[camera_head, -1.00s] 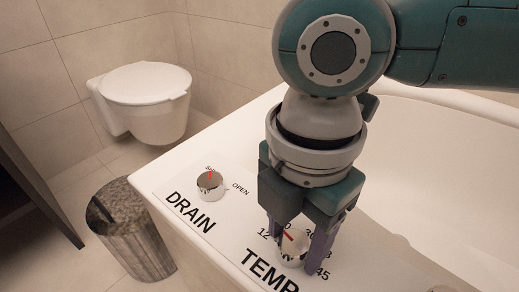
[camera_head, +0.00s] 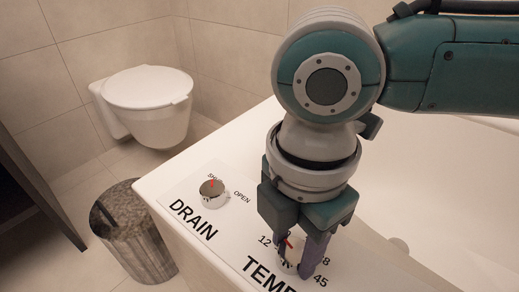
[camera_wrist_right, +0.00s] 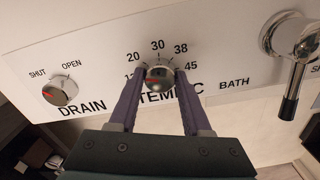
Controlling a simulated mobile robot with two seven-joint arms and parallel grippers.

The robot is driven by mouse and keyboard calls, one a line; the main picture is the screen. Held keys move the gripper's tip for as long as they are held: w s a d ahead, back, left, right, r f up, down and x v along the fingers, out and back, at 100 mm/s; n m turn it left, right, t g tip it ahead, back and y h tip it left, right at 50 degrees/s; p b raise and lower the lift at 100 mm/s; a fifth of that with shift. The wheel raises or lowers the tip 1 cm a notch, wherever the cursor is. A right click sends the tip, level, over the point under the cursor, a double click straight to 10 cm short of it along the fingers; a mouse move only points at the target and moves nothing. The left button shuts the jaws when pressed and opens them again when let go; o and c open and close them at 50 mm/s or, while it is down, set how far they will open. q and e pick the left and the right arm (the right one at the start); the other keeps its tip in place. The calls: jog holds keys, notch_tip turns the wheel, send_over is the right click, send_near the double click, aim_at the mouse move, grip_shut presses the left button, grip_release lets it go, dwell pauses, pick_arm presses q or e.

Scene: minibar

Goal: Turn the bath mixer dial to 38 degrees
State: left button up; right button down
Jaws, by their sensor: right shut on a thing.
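The bath mixer dial (camera_head: 290,262) is a small chrome knob with a red mark, above the printed word TEMP on the white panel. In the right wrist view the dial (camera_wrist_right: 160,79) sits below the printed numbers 20, 30, 38 and 45, with 12 partly covered. Its red mark lies on the left side, toward the low numbers; the exact reading is unclear. My right gripper (camera_head: 294,267) points down over the panel and is shut on the dial, one purple finger on each side. The fingers hide part of the dial and some numbers. My left gripper is not in view.
A chrome drain knob (camera_head: 213,194) with SHUT and OPEN marks stands left of the dial. A chrome handle (camera_wrist_right: 291,95) is on the right in the wrist view. A bin (camera_head: 135,240) and a toilet (camera_head: 150,105) stand beyond the tub's left edge.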

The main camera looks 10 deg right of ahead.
jog(key=m+p, duration=0.4)
jog(key=p, duration=0.1)
jog(key=m+p, duration=0.2)
jog(key=shift+r, duration=0.25)
jog(key=m+p, duration=0.3)
jog(key=m, duration=0.1)
jog(key=shift+f+m+p, duration=0.1)
jog(key=shift+m+p, duration=0.2)
jog(key=shift+p, duration=0.1)
jog(key=m+p, duration=0.1)
jog(key=m, duration=0.2)
jog(key=shift+m+p, duration=0.3)
jog(key=m+p, duration=0.1)
jog(key=m, duration=0.2)
jog(key=shift+a+m, duration=0.1)
jog(key=shift+m, duration=0.2)
jog(key=m+p, duration=0.1)
jog(key=m, duration=0.3)
jog(key=shift+f, duration=0.1)
jog(key=shift+m, duration=1.4)
jog(key=shift+c, duration=1.8)
grip_release()
